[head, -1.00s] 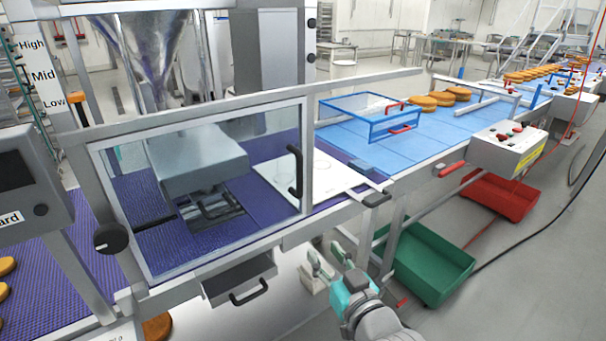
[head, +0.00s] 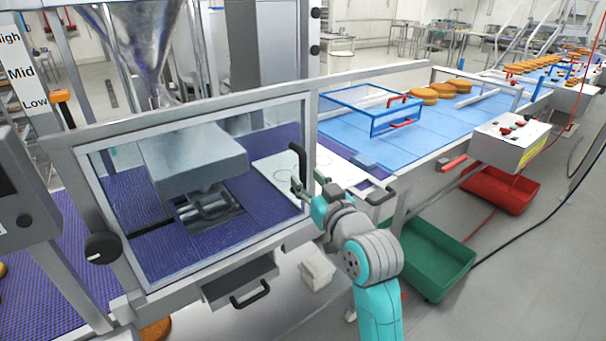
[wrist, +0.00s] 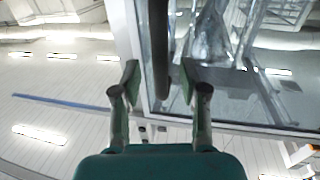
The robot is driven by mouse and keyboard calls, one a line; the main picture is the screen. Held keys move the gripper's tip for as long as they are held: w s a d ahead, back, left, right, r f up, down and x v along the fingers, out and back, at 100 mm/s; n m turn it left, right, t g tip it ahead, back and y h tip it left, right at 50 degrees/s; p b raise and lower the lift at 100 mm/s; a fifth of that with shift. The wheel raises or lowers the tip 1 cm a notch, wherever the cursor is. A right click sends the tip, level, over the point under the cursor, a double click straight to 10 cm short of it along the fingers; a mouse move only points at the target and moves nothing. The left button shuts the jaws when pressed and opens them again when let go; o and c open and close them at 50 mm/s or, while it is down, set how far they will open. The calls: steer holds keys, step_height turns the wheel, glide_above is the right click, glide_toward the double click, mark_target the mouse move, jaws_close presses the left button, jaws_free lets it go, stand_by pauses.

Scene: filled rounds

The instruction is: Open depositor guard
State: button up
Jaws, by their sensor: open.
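The depositor guard (head: 310,130) is a clear panel in a grey metal frame, standing shut across the front of the depositor. Its black upright handle (head: 297,158) is at the panel's right side. My gripper (head: 308,184) is at the lower part of this handle, open. In the wrist view the handle (wrist: 158,45) comes down between the two open fingers of my gripper (wrist: 160,82), with a gap on each side. Part of the handle's lower end is hidden behind my gripper in the head view.
A black knob (head: 102,248) is at the guard's lower left. A drawer-like box (head: 238,280) with a handle hangs below. A blue wire guard (head: 370,112) stands on the blue belt to the right. Green (head: 436,262) and red (head: 500,190) crates sit on the floor.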

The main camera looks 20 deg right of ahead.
mark_target(305, 176)
steer(key=shift+w+a, duration=0.2)
steer(key=shift+w, duration=1.4)
jaws_close()
